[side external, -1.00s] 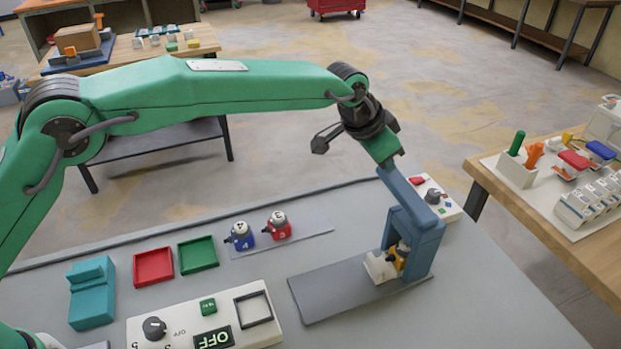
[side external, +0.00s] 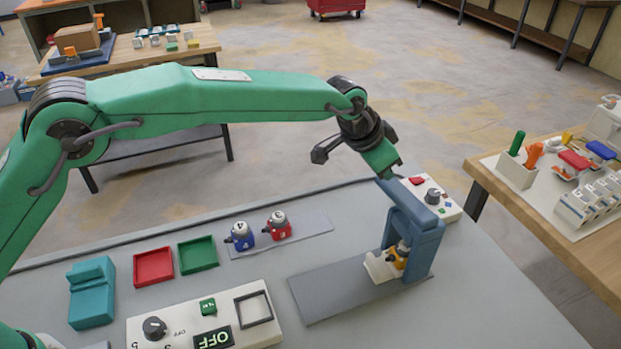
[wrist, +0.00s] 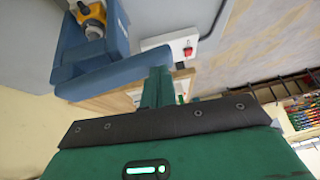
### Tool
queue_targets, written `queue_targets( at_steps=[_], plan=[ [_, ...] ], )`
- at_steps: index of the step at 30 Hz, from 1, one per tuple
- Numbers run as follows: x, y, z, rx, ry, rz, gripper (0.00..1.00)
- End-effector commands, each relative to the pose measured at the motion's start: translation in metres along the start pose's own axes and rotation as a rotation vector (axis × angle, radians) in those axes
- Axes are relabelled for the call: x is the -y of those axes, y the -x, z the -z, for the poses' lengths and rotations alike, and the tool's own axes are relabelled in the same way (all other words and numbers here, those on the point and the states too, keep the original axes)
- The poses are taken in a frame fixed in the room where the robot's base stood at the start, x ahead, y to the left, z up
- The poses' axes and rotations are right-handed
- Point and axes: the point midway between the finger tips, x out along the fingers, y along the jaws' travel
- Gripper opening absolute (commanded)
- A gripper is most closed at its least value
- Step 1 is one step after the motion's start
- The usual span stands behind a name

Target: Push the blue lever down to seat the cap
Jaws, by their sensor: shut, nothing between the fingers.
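The blue lever (side external: 407,200) is on the blue press (side external: 425,250) at the right of the work table. It slants up and left from the top of the press; it also shows in the wrist view (wrist: 110,78). My gripper (side external: 389,174) is shut and empty, with its tips at the raised end of the lever, apparently touching it from above. In the wrist view the shut green fingers (wrist: 158,85) are beside the lever's end. A yellow part with a grey top (side external: 401,255) sits in the white holder (side external: 378,267) under the press; my view of the cap's seating is unclear.
A white control box (side external: 440,200) with a knob stands just behind the press. Blue and red knobbed pieces (side external: 242,238) (side external: 278,226), red and green trays (side external: 153,266) (side external: 198,254) and an OFF panel (side external: 262,333) lie to the left. The grey plate (side external: 335,291) before the press is bare.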

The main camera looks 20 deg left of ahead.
Motion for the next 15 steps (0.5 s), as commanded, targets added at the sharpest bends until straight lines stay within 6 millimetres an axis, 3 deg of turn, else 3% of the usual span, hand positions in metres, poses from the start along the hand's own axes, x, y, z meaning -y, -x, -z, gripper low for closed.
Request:
queue_targets(
  at_steps=[15],
  plan=[
    [-0.0012, -0.0111, -0.0075, 0.005, 0.000, -0.001, 0.00]
  ],
)
